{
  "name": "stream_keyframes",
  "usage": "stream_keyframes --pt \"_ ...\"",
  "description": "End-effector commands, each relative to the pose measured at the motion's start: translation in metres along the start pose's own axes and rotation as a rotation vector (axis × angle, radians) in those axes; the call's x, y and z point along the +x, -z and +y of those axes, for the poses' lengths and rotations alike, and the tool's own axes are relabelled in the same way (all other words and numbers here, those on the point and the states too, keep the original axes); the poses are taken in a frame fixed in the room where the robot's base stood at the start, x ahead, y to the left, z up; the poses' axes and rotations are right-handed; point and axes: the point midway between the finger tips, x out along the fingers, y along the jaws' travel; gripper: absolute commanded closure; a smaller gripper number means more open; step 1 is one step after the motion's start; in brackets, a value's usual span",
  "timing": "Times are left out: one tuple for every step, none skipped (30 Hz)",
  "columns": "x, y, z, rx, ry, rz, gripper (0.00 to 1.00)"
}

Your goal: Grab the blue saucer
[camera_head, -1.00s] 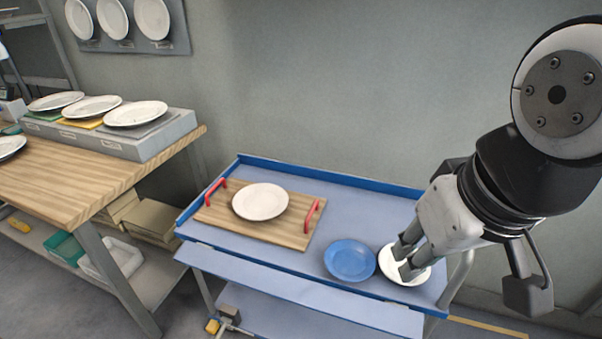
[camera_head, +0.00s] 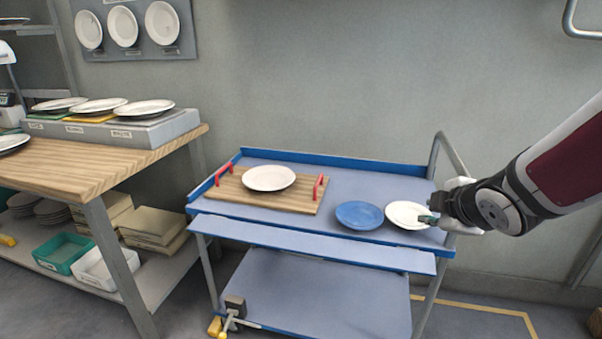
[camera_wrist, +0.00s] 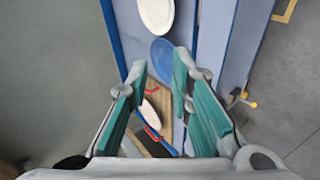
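The blue saucer (camera_head: 359,215) lies flat on the blue cart, near its front edge. It also shows in the wrist view (camera_wrist: 161,60), beyond and between my fingertips. A white saucer (camera_head: 408,216) lies just to its right on the cart and shows at the top of the wrist view (camera_wrist: 156,12). My gripper (camera_head: 430,219) is at the cart's right end and overlaps the white saucer's right edge in the head view. In the wrist view its green-padded fingers (camera_wrist: 163,76) are spread apart with nothing between them. The blue saucer is apart from my gripper.
A wooden tray (camera_head: 222,195) with red handles and a white plate (camera_head: 269,178) occupies the cart's left part. The cart has a raised back rim and a metal push handle (camera_head: 437,150) at right. A wooden workbench (camera_head: 60,172) with plates stands at left.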

Motion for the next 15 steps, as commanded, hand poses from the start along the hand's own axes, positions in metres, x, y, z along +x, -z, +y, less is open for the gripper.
stream_keyframes --pt "0.033 -0.001 -0.017 -0.07 -0.006 0.047 0.8" --pt "0.045 0.002 -0.022 -0.117 -0.018 0.081 0.8" --pt "0.059 0.004 -0.028 -0.172 -0.033 0.124 0.8" --pt "0.068 0.007 -0.033 -0.208 -0.045 0.155 0.8" --pt "0.076 0.009 -0.037 -0.242 -0.057 0.184 0.8" --pt "0.084 0.012 -0.042 -0.28 -0.073 0.219 0.8" --pt "0.09 0.014 -0.045 -0.304 -0.084 0.243 0.8" --pt "0.094 0.017 -0.048 -0.326 -0.094 0.265 0.8" --pt "0.098 0.019 -0.052 -0.347 -0.107 0.289 0.8" --pt "0.101 0.02 -0.053 -0.362 -0.115 0.303 0.8" --pt "0.103 0.021 -0.055 -0.371 -0.121 0.315 0.8" --pt "0.105 0.023 -0.056 -0.383 -0.128 0.328 0.8" --pt "0.107 0.025 -0.057 -0.39 -0.133 0.335 0.8" --pt "0.11 0.026 -0.057 -0.393 -0.135 0.34 0.8" --pt "0.114 0.028 -0.058 -0.396 -0.136 0.343 0.8"
